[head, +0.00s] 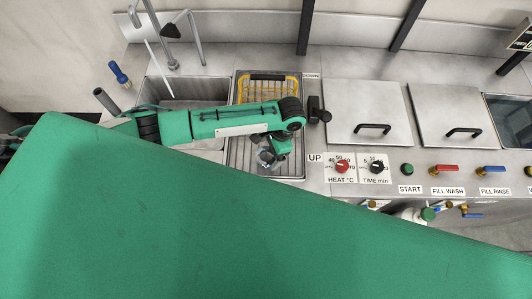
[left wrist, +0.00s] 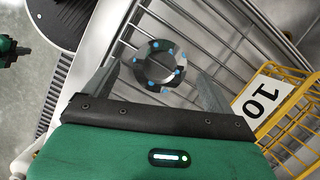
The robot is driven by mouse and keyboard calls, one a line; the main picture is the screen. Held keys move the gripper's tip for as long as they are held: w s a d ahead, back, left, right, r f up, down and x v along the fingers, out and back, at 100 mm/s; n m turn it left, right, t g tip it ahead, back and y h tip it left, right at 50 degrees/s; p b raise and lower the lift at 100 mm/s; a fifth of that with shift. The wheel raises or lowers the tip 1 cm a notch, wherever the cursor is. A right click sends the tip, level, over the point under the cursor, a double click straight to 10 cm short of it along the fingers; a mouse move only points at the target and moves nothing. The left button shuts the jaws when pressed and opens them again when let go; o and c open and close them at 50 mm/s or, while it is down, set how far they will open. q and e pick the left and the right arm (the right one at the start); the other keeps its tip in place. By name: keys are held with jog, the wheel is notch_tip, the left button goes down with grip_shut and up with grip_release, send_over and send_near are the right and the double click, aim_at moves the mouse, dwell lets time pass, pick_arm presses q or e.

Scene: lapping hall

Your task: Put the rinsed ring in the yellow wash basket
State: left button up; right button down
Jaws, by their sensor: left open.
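My left gripper (head: 268,158) is open over the front part of the wire rack (head: 240,168), in front of the yellow wash basket (head: 297,92). In the left wrist view, a metal ring (left wrist: 140,72) with blue dots shows between its two spread fingers, with slats of the rack behind it. I cannot tell whether the fingers touch the ring. In the head view the gripper and arm largely hide the ring. The yellow basket (left wrist: 297,128), with a white tag reading 10, is at the lower right of the left wrist view. My right gripper is not in view.
A sink (head: 160,92) with taps lies left of the rack. Two closed lids (head: 365,103) with black handles lie to its right. The front panel has knobs and red and blue valve levers (head: 447,168). My own green body hides much of the foreground.

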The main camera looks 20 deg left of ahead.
pick_arm(q)
jog(key=shift+x, duration=0.85)
jog(key=c, duration=1.2)
jog(key=shift+c, duration=1)
jog(key=shift+r, duration=0.15)
